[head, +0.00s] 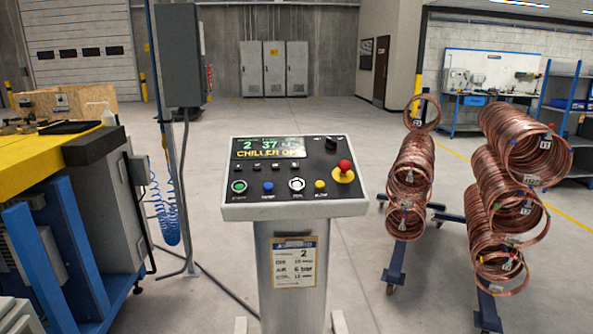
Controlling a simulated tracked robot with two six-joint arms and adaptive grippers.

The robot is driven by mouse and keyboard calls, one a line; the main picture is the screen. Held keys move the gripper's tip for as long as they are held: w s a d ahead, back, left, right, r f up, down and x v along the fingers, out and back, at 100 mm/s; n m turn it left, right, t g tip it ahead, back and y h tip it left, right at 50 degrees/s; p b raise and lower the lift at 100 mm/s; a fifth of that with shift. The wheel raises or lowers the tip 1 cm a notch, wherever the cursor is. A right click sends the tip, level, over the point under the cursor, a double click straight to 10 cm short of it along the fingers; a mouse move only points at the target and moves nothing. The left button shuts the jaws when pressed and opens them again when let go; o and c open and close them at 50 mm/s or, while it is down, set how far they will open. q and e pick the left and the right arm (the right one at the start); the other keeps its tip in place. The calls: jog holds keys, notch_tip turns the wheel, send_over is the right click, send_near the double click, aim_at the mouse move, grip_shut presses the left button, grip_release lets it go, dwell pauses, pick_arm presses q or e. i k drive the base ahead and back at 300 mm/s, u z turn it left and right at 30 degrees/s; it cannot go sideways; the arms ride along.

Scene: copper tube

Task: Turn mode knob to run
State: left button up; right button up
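A control console (295,208) stands on a grey pedestal in the middle of the head view. Its sloped black panel carries a black rotary knob (331,144) at the upper right, which looks like the mode knob. The knob's setting and labels are too small to read. A display (268,147) at the upper left shows green digits and a yellow line starting "CHILLER O". A red mushroom button (344,166) on a yellow base sits below the knob. Green, blue, white-ringed and yellow controls line the lower edge. Neither of my grippers is in view.
A yellow-topped machine (55,150) with a blue frame stands on the left. A grey cabinet (180,55) on a post is behind it. Racks of copper coils (410,175) stand on the right. A cable lies on the floor left of the pedestal. The floor behind the console is clear.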

aim_at(331, 145)
jog(key=z, duration=0.3)
jog(key=i, duration=0.55)
jog(key=u, duration=1.7)
jog(key=k, duration=0.8)
jog(key=z, duration=0.6)
jog(key=i, duration=0.6)
jog(key=z, duration=0.15)
